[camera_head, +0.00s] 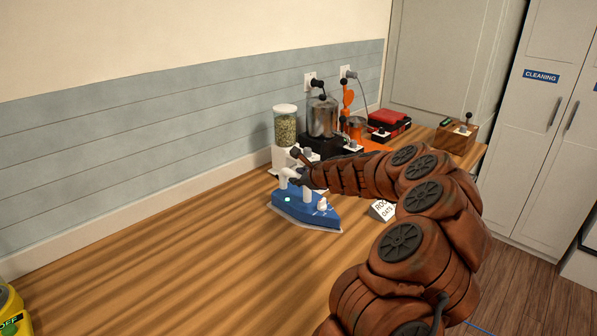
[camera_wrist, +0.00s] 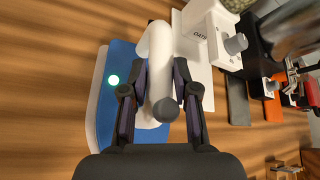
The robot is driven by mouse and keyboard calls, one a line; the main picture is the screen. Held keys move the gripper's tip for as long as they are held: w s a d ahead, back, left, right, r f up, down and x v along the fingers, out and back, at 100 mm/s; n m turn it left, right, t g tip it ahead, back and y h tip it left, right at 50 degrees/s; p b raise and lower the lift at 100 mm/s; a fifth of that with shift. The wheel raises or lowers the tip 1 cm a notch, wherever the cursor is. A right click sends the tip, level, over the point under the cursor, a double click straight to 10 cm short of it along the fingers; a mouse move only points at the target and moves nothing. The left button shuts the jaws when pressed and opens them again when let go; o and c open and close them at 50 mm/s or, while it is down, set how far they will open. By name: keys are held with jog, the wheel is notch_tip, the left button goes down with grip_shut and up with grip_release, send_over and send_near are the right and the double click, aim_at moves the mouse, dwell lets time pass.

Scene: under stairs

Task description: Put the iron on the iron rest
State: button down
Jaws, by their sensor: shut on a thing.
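The iron (camera_head: 303,207) has a blue body, a white handle and a pale grey sole edge. It sits low over the wooden counter; I cannot tell if it touches. In the wrist view its blue body (camera_wrist: 119,60) lies to the left, with the white handle (camera_wrist: 160,58) between my fingers. My gripper (camera_wrist: 160,95) is shut on the handle, one dark finger on each side. In the head view my gripper (camera_head: 296,174) is small and partly merges with the handle. I cannot make out an iron rest in either view.
Behind the iron stand a white oats dispenser (camera_head: 285,128), a dark grinder (camera_head: 322,118), an orange appliance (camera_head: 357,128) and a red box (camera_head: 389,119). A small oats sign (camera_head: 381,209) is partly behind my arm.

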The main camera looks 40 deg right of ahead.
jog(key=c, duration=0.9)
grip_release()
jog(key=shift+s, duration=0.15)
jog(key=shift+b+v, duration=1.05)
jog(key=shift+v, duration=4.85)
